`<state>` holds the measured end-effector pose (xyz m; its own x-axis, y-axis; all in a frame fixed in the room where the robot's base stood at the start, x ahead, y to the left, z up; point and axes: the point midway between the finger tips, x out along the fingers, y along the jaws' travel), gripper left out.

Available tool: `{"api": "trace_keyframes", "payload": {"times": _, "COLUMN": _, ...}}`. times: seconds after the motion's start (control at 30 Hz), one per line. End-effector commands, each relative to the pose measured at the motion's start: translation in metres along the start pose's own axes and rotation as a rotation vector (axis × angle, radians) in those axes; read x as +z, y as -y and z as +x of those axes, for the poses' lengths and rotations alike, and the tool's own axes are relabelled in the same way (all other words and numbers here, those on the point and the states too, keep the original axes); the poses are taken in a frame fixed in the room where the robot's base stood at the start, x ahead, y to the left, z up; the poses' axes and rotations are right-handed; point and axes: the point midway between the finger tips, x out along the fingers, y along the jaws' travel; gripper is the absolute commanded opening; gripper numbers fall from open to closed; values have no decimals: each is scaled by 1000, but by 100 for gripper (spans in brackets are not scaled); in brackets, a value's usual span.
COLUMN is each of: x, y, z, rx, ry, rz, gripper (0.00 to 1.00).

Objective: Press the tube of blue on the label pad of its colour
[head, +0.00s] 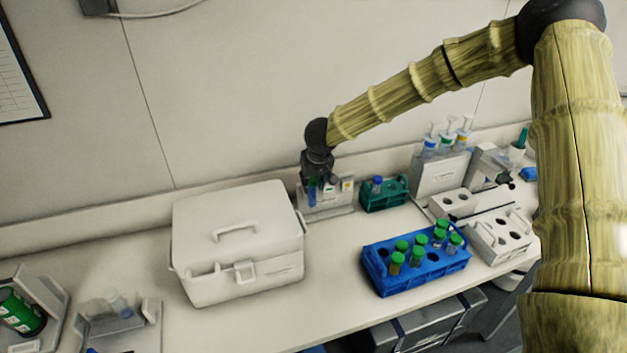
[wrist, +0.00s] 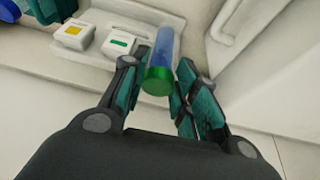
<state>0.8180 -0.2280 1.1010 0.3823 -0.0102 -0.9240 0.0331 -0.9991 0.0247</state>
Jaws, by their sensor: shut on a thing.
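My gripper (wrist: 158,70) is shut on a tube of blue (wrist: 163,48), which has a green cap (wrist: 157,82) facing the wrist camera. In the head view, my gripper (head: 318,180) and the tube (head: 312,192) are over the left part of the white label stand (head: 328,208), by the wall. In the wrist view, a yellow label pad (wrist: 74,31) and a green label pad (wrist: 120,43) sit on the stand, left of the tube. No blue pad shows; that part of the stand is behind the tube and fingers. I cannot tell whether the tube's far end touches anything.
A white lidded box (head: 238,240) stands close on the left. A green rack (head: 385,196) with a blue-capped tube is just right of the stand. A blue rack (head: 420,277) holds several green-capped tubes nearer the front. Bare counter lies between box and blue rack.

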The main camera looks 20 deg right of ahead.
Motion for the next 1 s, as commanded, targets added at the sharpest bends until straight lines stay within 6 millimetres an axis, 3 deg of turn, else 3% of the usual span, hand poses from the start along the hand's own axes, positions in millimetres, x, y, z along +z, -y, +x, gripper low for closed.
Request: {"api": "trace_keyframes", "payload": {"times": 1.0, "x": -6, "y": 0, "z": 2, "rx": 0, "ry": 0, "rz": 0, "gripper": 2}}
